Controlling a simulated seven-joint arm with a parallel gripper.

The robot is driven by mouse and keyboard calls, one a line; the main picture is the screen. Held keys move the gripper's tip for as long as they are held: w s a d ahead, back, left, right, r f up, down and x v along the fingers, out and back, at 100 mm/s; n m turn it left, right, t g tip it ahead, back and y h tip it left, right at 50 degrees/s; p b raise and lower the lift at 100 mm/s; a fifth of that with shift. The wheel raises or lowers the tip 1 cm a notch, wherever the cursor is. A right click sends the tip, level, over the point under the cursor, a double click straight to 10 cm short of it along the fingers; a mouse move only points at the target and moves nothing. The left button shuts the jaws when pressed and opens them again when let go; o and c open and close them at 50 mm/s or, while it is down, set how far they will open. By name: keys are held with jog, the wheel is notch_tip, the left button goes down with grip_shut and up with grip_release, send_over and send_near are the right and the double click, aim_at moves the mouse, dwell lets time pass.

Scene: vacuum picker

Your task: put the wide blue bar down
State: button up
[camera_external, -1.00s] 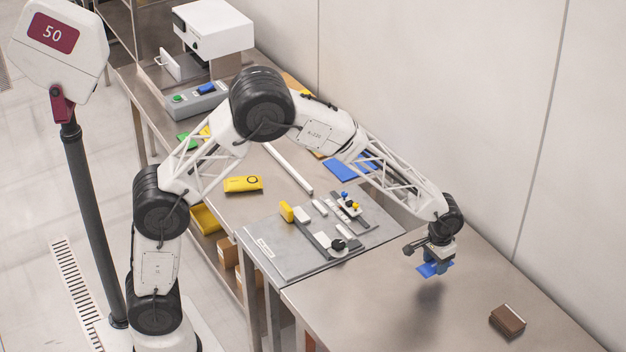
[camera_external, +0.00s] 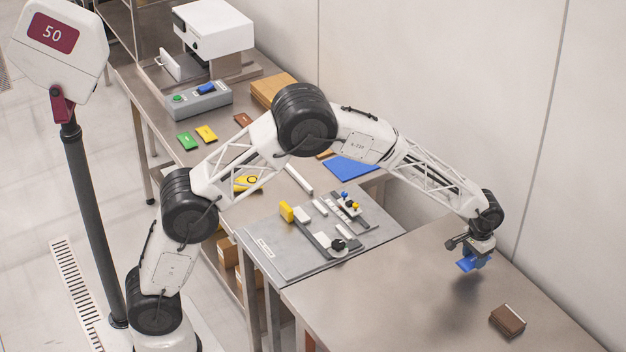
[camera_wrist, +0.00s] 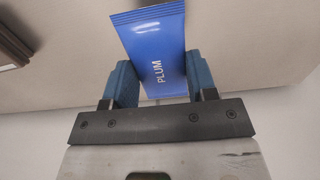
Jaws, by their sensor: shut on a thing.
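The wide blue bar (camera_wrist: 158,48), a flat blue packet marked "PLUM", shows in the wrist view between the two blue fingers of my gripper (camera_wrist: 162,80). My gripper is shut on it. In the external view the blue bar (camera_external: 467,264) sticks out to the left below my gripper (camera_external: 477,260). It is held above the bare metal table (camera_external: 390,290), with a soft shadow on the table beneath. The part of the bar between the fingers is partly hidden in the external view.
A brown block (camera_external: 507,320) lies on the same table, right and nearer than my gripper; a brown thing (camera_wrist: 15,40) shows at the wrist view's left. A grey fixture plate (camera_external: 290,257) with small parts adjoins on the left. A wall (camera_external: 480,90) stands behind. The table's middle is clear.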

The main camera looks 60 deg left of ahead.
aim_at(474, 271)
jog(key=shift+w+d, duration=0.15)
jog(key=shift+w, duration=0.35)
jog(key=shift+f, duration=1.8)
jog(key=shift+f, duration=0.15)
jog(key=o, duration=0.9)
notch_tip(474, 271, up, 12)
jog(key=shift+r, duration=0.15)
